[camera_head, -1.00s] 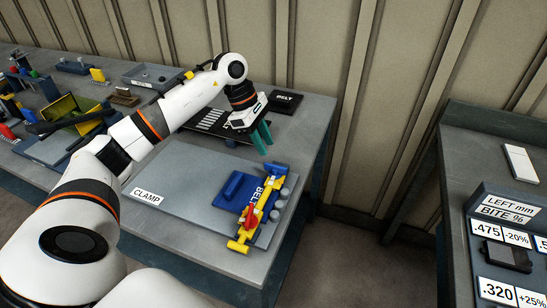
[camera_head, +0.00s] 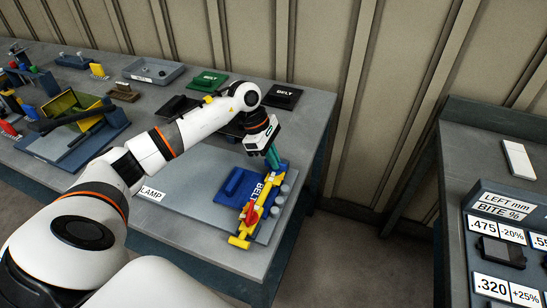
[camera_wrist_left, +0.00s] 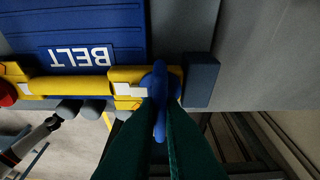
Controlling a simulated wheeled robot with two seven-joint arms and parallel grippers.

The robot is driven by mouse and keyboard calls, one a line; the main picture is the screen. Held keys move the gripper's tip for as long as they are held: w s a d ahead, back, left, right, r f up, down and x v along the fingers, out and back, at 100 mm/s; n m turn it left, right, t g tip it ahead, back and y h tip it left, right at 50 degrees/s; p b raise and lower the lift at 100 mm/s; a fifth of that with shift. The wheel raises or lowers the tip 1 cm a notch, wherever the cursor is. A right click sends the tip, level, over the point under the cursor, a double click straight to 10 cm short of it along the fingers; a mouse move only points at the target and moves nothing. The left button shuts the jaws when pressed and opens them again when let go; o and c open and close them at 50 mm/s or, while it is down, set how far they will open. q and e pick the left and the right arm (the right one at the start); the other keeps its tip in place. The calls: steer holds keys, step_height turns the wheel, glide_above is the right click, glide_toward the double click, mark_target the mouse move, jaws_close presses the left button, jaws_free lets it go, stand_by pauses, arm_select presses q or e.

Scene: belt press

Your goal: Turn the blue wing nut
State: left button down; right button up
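The blue wing nut (camera_wrist_left: 160,78) is at the end of the yellow clamp bar (camera_wrist_left: 85,83) in the left wrist view, beside a dark blue end block. My left gripper (camera_wrist_left: 160,108) has its green fingers close on both sides of the nut's lower wing, with little gap. In the head view my left gripper (camera_head: 274,160) reaches down to the far end of the yellow bar (camera_head: 251,213), and its fingers hide most of the nut there. A red part (camera_head: 252,216) sits on the bar's near half. My right gripper is not in view.
The bar lies along the right edge of the grey clamp plate (camera_head: 205,215), beside a blue BELT block (camera_head: 236,184) and several grey cylinders. More BELT plates and fixtures stand behind and left. A second table (camera_head: 480,150) with number panels is at right, across a gap.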

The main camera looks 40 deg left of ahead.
arm_select(q)
steer(key=shift+n, duration=0.4)
steer(key=n+b, duration=0.1)
steer(key=n+t+b, duration=0.1)
steer(key=n, duration=0.1)
steer(key=shift+s+f+n+t+y, duration=0.1)
steer(key=shift+s+n+t+y, duration=0.05)
steer(key=shift+n+t+y, duration=0.2)
steer(key=n+t+b, duration=0.1)
steer(key=n, duration=0.1)
steer(key=shift+n+y, duration=0.35)
steer(key=n+y+b, duration=0.1)
steer(key=n+b, duration=0.1)
steer(key=n, duration=0.1)
steer(key=shift+d+n+t, duration=0.15)
steer(key=shift+n+t, duration=0.1)
steer(key=shift+n, duration=0.05)
steer(key=n+y+b, duration=0.2)
steer(key=n+b, duration=0.1)
steer(key=n, duration=0.2)
steer(key=shift+d, duration=0.15)
steer(key=n+y+b, duration=0.1)
steer(key=n, duration=0.2)
steer(key=shift+d+n+y, duration=0.1)
steer(key=shift+n+y, duration=0.2)
steer(key=shift+n, duration=0.1)
steer(key=shift+n+b, duration=0.35)
steer(key=shift+n, duration=0.05)
